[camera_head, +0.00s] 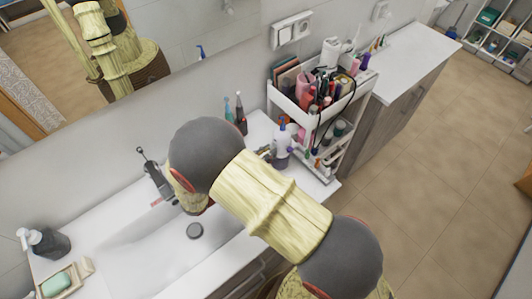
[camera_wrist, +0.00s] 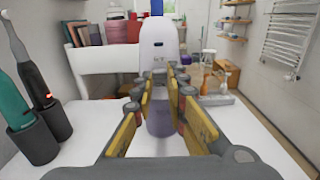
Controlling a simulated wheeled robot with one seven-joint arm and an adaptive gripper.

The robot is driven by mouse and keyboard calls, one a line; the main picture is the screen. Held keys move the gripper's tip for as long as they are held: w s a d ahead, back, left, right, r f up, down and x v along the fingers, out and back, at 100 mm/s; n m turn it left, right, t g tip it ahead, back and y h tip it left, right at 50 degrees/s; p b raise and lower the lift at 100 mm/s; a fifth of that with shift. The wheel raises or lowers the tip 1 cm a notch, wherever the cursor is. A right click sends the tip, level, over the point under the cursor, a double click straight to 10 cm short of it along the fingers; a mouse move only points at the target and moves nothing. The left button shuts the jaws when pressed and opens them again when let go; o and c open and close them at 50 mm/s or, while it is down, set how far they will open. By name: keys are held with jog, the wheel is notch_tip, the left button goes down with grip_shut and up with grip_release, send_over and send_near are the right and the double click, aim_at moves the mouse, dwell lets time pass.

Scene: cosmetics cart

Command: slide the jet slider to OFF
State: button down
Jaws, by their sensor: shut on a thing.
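A white upright device with a purple lower part (camera_wrist: 159,45) stands straight ahead in the wrist view. It looks like a water flosser, and it also shows in the head view (camera_head: 283,145) at the counter's right end, beside the cart. My gripper (camera_wrist: 162,82) reaches its front face. The fingertips are close together, with a gap narrower than the device's body, and are shut on a small part at its front, which I take to be the jet slider. The fingertips hide the slider, so its position and markings cannot be read. In the head view my arm covers most of the gripper.
Two electric toothbrushes in dark holders (camera_wrist: 38,135) stand left of my gripper. A white cart (camera_head: 318,120) crowded with cosmetics is close behind and right of the device. The basin and faucet (camera_head: 155,175) lie left, under my arm. The counter right of the fingers looks clear.

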jog(key=shift+r, duration=0.55)
jog(key=shift+f, duration=0.1)
jog(key=c, duration=1.8)
grip_release()
jog(key=shift+c, duration=0.2)
jog(key=shift+o, duration=0.4)
jog(key=v, duration=1.2)
